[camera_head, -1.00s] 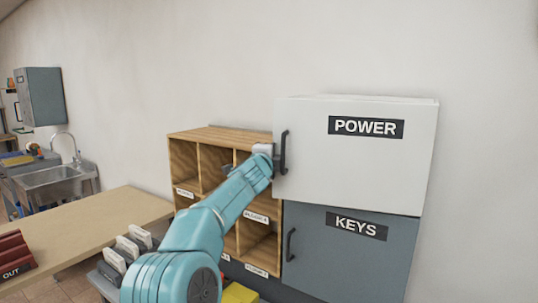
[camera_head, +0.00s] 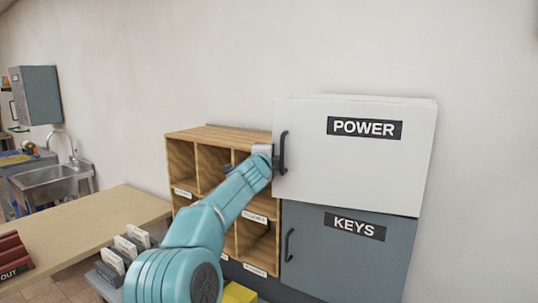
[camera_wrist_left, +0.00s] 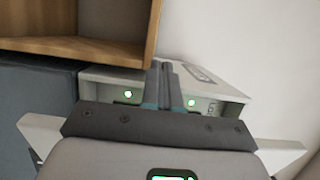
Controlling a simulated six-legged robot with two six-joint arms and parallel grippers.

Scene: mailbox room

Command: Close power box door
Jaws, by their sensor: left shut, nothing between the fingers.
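The white power box door (camera_head: 350,165), labelled POWER, shows in the head view at the right and looks flush with its box; I cannot tell if a small gap is left. Its dark handle (camera_head: 283,153) is on the left edge. My left gripper (camera_head: 268,154) is at that left edge, right beside the handle; contact is unclear. In the left wrist view, the gripper's shut fingers (camera_wrist_left: 165,84) are empty, in front of a white box-like surface (camera_wrist_left: 110,75) with green lights. My right gripper is not in view.
A grey KEYS box (camera_head: 340,255) sits below the power box. A wooden shelf (camera_head: 215,135) with compartments stands to its left, close to my arm. A wooden counter (camera_head: 90,225) and a sink (camera_head: 55,182) are at the left. The wall above is clear.

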